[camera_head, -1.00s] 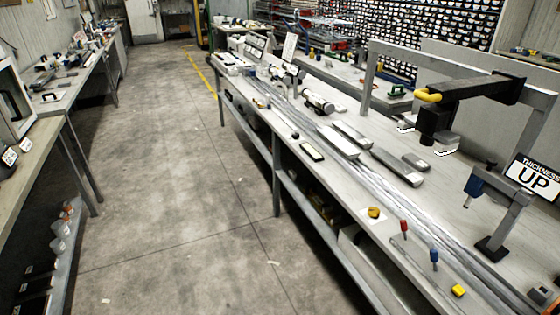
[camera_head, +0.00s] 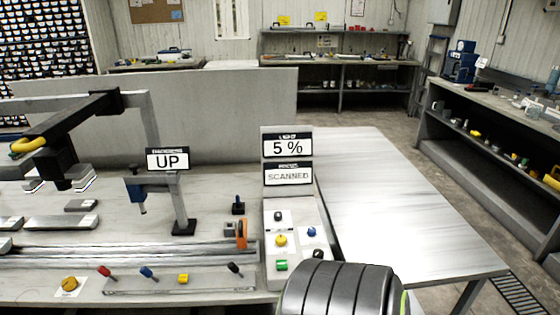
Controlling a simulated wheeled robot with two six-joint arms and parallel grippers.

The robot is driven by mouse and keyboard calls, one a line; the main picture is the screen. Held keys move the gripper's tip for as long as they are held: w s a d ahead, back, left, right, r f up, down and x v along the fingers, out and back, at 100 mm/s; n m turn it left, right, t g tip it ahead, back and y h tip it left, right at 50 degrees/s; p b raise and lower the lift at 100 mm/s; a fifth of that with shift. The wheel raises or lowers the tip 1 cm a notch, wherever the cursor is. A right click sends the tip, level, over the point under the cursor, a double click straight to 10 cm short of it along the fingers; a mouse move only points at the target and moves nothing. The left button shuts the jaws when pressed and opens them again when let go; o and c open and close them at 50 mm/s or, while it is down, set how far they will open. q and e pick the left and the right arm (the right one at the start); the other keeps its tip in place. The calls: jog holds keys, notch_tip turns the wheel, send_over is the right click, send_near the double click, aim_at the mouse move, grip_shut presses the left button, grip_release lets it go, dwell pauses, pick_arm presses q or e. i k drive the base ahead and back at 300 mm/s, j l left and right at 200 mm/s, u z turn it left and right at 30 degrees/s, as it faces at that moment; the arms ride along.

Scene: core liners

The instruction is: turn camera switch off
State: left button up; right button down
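No switch carries a readable camera label, so I cannot tell which one is the camera switch. The light control panel (camera_head: 295,232) at the centre has small white, yellow, blue, green and black controls. Left of it, a low strip (camera_head: 210,289) carries a red lever (camera_head: 105,272), a blue lever (camera_head: 148,273), a yellow block-shaped control (camera_head: 183,279) and a black lever (camera_head: 235,268). A yellow knob (camera_head: 69,284) sits further left. Neither gripper is in view. A dark ribbed part of mine covers the bottom centre, close to the panel's lower end.
Signs read "UP" (camera_head: 168,159), "5 %" (camera_head: 287,147) and "SCANNED" (camera_head: 288,175). A bare grey table (camera_head: 400,215) lies right of the panel. Floor shows beyond it.

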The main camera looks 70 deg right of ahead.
aim_at(317, 253)
jog(key=z, duration=2.3)
